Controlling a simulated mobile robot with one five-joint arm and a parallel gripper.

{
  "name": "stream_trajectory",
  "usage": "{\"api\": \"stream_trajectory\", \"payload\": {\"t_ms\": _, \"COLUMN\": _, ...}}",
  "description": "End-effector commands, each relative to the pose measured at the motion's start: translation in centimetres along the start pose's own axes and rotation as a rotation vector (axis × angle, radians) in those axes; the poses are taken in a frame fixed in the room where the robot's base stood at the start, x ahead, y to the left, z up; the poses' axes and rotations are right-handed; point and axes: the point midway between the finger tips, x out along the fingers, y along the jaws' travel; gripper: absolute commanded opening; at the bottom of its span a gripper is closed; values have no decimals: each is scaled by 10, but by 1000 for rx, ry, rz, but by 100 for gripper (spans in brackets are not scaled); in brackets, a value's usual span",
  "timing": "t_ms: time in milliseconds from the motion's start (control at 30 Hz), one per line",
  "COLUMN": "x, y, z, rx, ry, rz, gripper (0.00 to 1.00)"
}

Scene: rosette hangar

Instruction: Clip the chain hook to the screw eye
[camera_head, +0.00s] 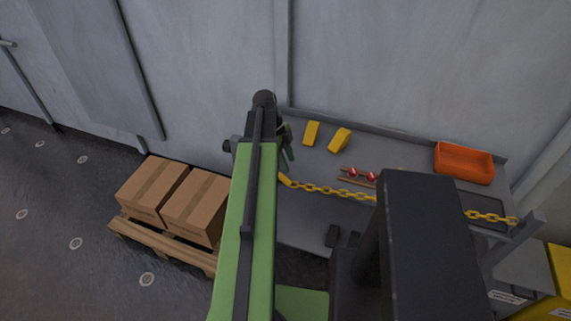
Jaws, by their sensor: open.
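A yellow chain (330,190) lies across the grey bench top (305,218). Its left end is a thicker yellow piece (285,180), which may be the hook; it is too small to tell. The chain passes behind a large dark part of mine and shows again at the right (485,216), reaching the post (527,225) at the bench's right end. I cannot make out a screw eye. My gripper (287,150) is open, mostly hidden by my arm, over the bench's left end. It is just above the chain's left end in the picture and appears apart from it.
Two yellow blocks (311,133) and an orange bin (464,163) stand along the back of the bench. Small red-and-white items (371,176) lie mid-bench. Cardboard boxes (152,190) sit on a pallet (165,245) at left. A grey wall (200,70) rises behind.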

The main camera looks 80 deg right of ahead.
Motion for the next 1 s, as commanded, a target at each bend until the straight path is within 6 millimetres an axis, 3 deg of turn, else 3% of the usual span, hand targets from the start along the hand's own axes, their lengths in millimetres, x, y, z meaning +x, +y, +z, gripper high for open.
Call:
{"api": "stream_trajectory", "payload": {"t_ms": 700, "x": -161, "y": 0, "z": 1, "rx": -1, "ry": 0, "rz": 0, "gripper": 43}}
{"api": "stream_trajectory", "payload": {"t_ms": 833, "x": -171, "y": 0, "z": 2, "rx": 1, "ry": 0, "rz": 1, "gripper": 43}}
{"api": "stream_trajectory", "payload": {"t_ms": 1000, "x": -169, "y": 1, "z": 4, "rx": 1, "ry": 0, "rz": 1, "gripper": 43}}
